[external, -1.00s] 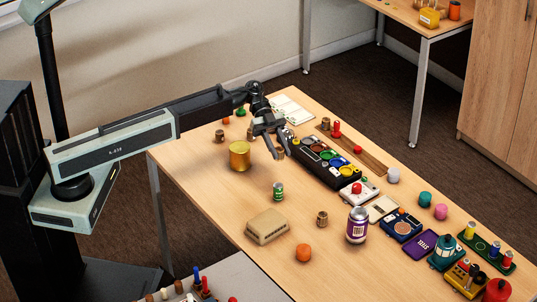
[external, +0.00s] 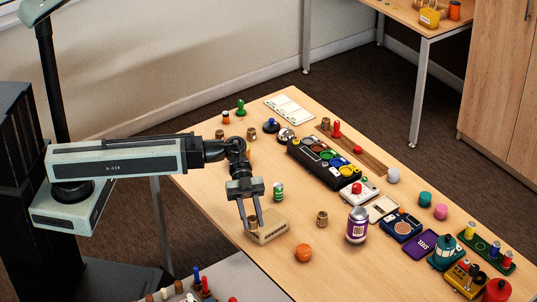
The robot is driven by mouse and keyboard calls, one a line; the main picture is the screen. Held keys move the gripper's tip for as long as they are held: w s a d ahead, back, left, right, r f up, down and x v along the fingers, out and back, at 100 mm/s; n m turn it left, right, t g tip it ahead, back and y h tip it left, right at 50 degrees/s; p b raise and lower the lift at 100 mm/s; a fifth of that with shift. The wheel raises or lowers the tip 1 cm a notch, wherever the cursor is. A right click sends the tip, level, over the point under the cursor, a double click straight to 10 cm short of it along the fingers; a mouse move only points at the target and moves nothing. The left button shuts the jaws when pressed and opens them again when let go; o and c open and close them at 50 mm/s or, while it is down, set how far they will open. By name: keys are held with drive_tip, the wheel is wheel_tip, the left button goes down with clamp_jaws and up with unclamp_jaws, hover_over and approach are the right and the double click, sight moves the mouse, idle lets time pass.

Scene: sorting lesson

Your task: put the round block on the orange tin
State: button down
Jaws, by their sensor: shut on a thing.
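My gripper (external: 252,224) points down just above or in front of the beige ribbed box (external: 270,228) and is shut on a small brown block (external: 253,222), mostly hidden by the fingers. I cannot tell whether the block touches the box. An orange rounded block (external: 303,253) lies on the table to the right of the gripper. The golden-orange tin is not visible now; my arm covers the place where it stood.
A green can (external: 278,192) stands close behind the gripper. A brown barrel (external: 322,218) and a purple can (external: 357,225) stand to the right. A black tray of coloured discs (external: 325,165) and several devices line the far edge.

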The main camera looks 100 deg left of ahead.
drive_tip(key=b, duration=0.1)
hover_over(304, 249)
drive_tip(key=shift+a+f, duration=0.1)
drive_tip(key=shift+f, duration=0.7)
wheel_tip(304, 249, down, 4)
drive_tip(key=b, duration=0.4)
drive_tip(key=shift+r, duration=0.3)
drive_tip(key=shift+f, duration=0.25)
drive_tip(key=c, duration=1.1)
unclamp_jaws()
drive_tip(key=shift+r, duration=0.1)
drive_tip(key=shift+r, duration=0.1)
